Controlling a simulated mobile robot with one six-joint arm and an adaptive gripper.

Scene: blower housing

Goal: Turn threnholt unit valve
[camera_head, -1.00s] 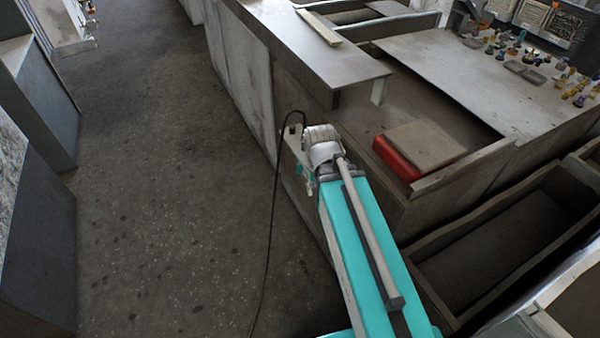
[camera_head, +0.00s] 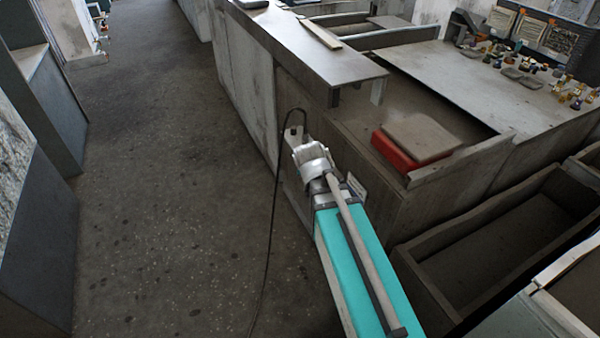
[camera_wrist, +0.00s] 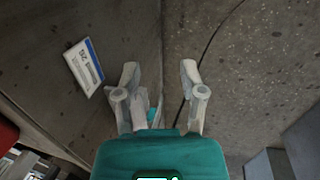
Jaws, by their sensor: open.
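My gripper (camera_wrist: 159,72) shows in the wrist view with its two pale fingers apart and nothing between them. Beyond the fingers are a grey panel face on the left and dark speckled floor on the right. In the head view my arm reaches forward beside the counter, and its end is hidden. No valve can be made out for certain. Small coloured fittings (camera_head: 101,28) on a pale unit at the far upper left are too small to identify.
A white-and-blue placard (camera_wrist: 84,66) is on the panel. The counter (camera_head: 300,50) holds a red box (camera_head: 398,155) with a tan lid, and several small coloured parts (camera_head: 525,55) farther back. A black cable (camera_head: 270,215) hangs beside my arm. The floor (camera_head: 170,180) on the left is clear.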

